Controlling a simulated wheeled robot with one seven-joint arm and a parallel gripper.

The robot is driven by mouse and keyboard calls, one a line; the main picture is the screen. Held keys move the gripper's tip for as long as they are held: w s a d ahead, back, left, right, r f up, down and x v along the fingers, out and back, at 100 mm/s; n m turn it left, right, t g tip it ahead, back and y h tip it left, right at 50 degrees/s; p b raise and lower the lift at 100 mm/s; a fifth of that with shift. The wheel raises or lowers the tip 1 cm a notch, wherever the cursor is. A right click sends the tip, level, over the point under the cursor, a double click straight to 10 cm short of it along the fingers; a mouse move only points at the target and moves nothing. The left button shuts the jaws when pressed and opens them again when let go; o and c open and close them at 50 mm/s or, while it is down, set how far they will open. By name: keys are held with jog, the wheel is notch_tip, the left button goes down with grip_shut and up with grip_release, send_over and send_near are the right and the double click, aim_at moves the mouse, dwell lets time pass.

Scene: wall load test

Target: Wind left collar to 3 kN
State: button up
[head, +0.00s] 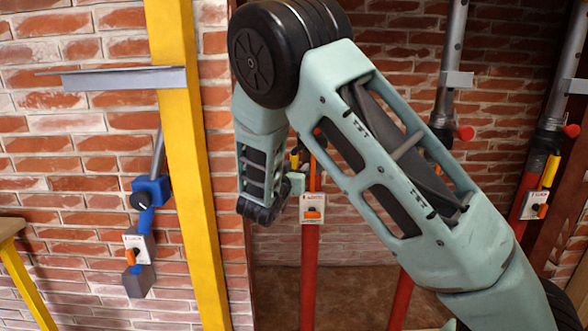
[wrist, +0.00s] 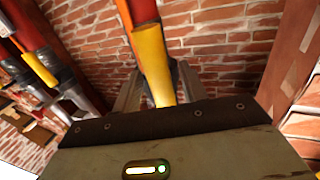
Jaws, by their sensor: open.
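In the head view the left red prop (head: 309,270) stands behind my arm, with a white gauge box (head: 313,208) with an orange part on it. Its collar is mostly hidden by my arm. My gripper (head: 296,170) is beside this prop, just above the gauge box, near a small yellow piece. In the wrist view my gripper (wrist: 160,88) is open. A yellow handle (wrist: 151,60) with an orange-red upper part reaches between the two fingers. I cannot tell whether either finger touches it. The gauge reading is too small to make out.
Further red props stand at the right, one with a yellow handle (head: 550,171) and a gauge box (head: 534,206). A yellow post (head: 190,150) with a steel ledge (head: 125,78) stands at the left, near a blue clamp (head: 150,190). Brick wall lies behind.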

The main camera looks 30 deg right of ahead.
jog(key=shift+w+d, duration=0.1)
jog(key=shift+w, duration=0.05)
jog(key=shift+c, duration=0.2)
grip_shut()
